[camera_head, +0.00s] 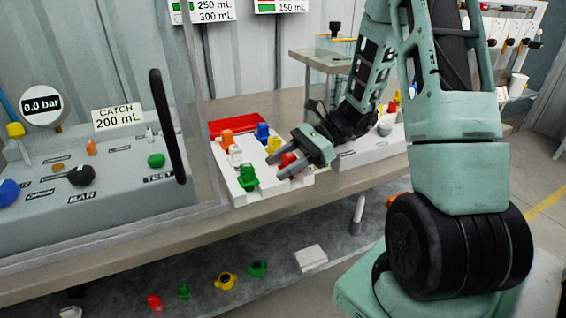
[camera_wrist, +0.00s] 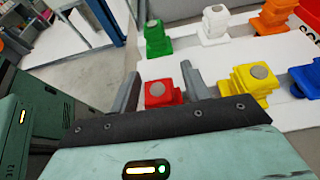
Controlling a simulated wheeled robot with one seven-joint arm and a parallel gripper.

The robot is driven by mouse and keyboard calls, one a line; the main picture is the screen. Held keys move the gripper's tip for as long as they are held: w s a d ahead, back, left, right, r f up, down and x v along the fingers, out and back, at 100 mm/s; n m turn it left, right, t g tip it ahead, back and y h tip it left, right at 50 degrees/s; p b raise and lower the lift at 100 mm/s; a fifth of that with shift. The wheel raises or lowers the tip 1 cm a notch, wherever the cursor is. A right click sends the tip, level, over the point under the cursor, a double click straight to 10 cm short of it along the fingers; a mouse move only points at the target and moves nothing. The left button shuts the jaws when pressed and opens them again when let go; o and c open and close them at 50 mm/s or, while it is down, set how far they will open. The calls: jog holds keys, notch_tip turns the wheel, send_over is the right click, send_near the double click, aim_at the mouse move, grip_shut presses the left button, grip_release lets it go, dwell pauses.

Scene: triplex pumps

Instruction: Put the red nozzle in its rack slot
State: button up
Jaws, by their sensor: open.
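The red nozzle (camera_wrist: 160,92) stands on the white rack (camera_wrist: 180,66), between the two open fingers of my gripper (camera_wrist: 160,88) in the wrist view. A gap shows between the fingers and the nozzle. In the head view the red nozzle (camera_head: 289,160) is partly hidden by my gripper (camera_head: 280,163), which reaches in from the right over the rack (camera_head: 238,196). Whether the nozzle is fully seated in a slot cannot be told.
Green (camera_wrist: 156,38), white (camera_wrist: 214,24), yellow (camera_wrist: 252,80), orange (camera_wrist: 273,18) and blue nozzles stand close by in the rack. A clear-walled test bench (camera_head: 100,170) stands to the left. Loose nozzles lie on the lower shelf (camera_head: 200,300).

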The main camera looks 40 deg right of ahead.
jog(key=shift+d+r, duration=0.3)
jog(key=shift+r, duration=0.25)
jog(key=v, duration=1.1)
jog(key=shift+d+p, duration=0.2)
jog(key=shift+p, duration=0.15)
jog(key=shift+s, duration=0.1)
